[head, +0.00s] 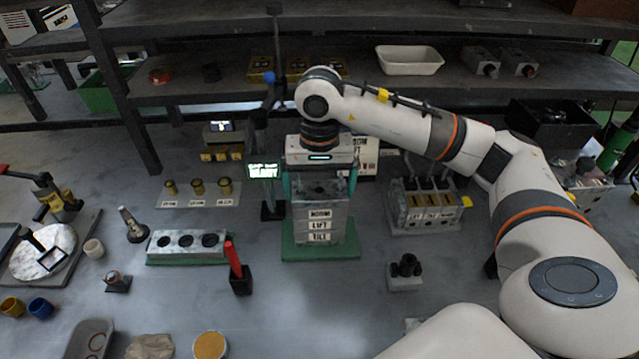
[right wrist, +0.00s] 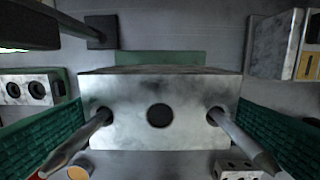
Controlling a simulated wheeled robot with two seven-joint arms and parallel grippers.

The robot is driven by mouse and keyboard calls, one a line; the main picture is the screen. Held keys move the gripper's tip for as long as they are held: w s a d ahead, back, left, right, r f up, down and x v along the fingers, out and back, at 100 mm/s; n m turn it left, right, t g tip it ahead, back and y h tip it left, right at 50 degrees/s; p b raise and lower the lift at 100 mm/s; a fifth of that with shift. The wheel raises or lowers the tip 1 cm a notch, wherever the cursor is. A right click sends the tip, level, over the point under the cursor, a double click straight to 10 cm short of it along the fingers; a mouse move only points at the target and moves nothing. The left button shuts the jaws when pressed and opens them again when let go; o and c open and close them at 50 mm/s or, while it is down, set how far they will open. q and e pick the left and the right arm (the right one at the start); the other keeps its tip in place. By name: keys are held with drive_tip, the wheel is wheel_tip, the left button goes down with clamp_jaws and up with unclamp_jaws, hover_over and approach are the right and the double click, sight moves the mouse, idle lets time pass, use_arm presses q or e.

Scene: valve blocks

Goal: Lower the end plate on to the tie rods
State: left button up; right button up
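The end plate (right wrist: 160,95) is a grey-white metal block with a dark centre hole, seen from above in the right wrist view. Two tie rods (right wrist: 80,143) (right wrist: 243,143) stick up through its side holes towards the camera. My right gripper (head: 320,186) points down over the block stack (head: 320,225). Its green pads flank the plate on both sides and appear to touch it. The stack has labels reading NORM, LIFT and TILT and stands on a green base (head: 320,252). Any gap under the plate is hard to make out. My left gripper is not in view.
A small lit screen (head: 264,171) on a stand is close left of the stack. A three-hole block (head: 187,243) and a red-handled tool (head: 236,265) stand further left. A valve block (head: 425,208) is to the right. A shelf (head: 220,88) runs behind my right arm.

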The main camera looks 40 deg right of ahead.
sight(319, 191)
wheel_tip(319, 191, up, 12)
idle(0.6)
drive_tip(key=shift+f, duration=0.1)
idle(0.4)
